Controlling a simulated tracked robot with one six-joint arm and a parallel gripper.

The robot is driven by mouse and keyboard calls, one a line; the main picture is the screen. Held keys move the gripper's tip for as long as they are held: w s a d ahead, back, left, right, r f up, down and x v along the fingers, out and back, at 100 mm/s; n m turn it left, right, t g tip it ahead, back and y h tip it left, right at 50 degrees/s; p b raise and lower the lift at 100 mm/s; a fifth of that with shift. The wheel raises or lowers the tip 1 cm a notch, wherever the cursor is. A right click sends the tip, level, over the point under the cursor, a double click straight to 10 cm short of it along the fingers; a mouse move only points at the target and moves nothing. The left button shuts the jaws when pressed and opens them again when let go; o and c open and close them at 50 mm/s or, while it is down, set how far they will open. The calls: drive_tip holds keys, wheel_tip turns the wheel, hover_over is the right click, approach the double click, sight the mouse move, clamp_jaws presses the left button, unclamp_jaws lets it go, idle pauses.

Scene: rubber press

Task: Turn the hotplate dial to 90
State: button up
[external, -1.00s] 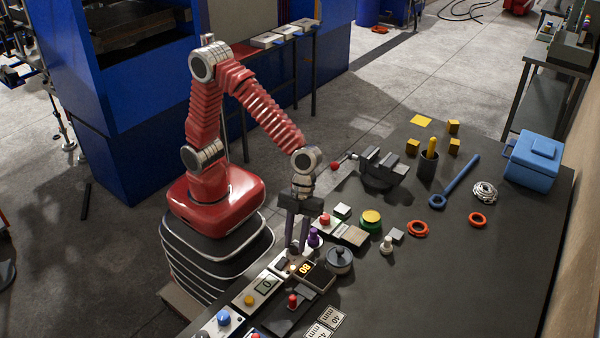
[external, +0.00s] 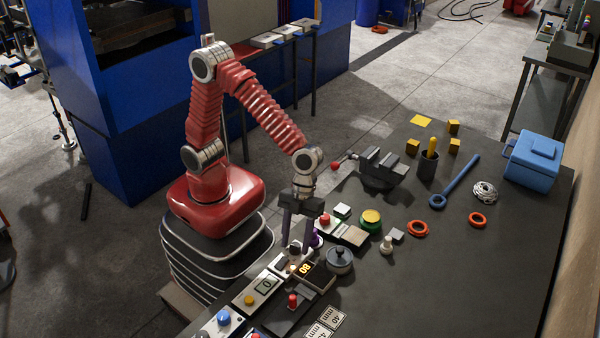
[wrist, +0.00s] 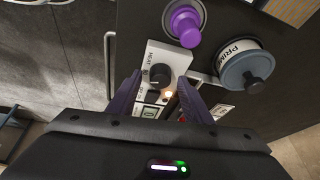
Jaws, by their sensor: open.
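The hotplate control is a white box marked HEAT with a black round dial (wrist: 159,75) in the wrist view. In the external view the white box (external: 279,264) lies on the bench below my gripper, its dial mostly hidden. An amber display (external: 305,268) beside it seems to read 80, seen rotated. My gripper (external: 296,247) points down over the box with its fingers apart. In the wrist view the open fingers (wrist: 159,82) stand on either side of the dial. I cannot tell whether they touch it or how high they are.
A purple knob (wrist: 187,25) and a grey PRIME pot (wrist: 246,70) stand close beside the box. A panel with a display showing 0 (external: 265,285) and a red-knobbed device (external: 292,301) are near. The vise (external: 380,168) is farther back.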

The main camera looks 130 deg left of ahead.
drive_tip(key=shift+r, duration=0.1)
drive_tip(key=v, duration=1.3)
drive_tip(key=shift+a+r, duration=0.15)
drive_tip(key=shift+r, duration=0.05)
drive_tip(key=shift+s, duration=0.1)
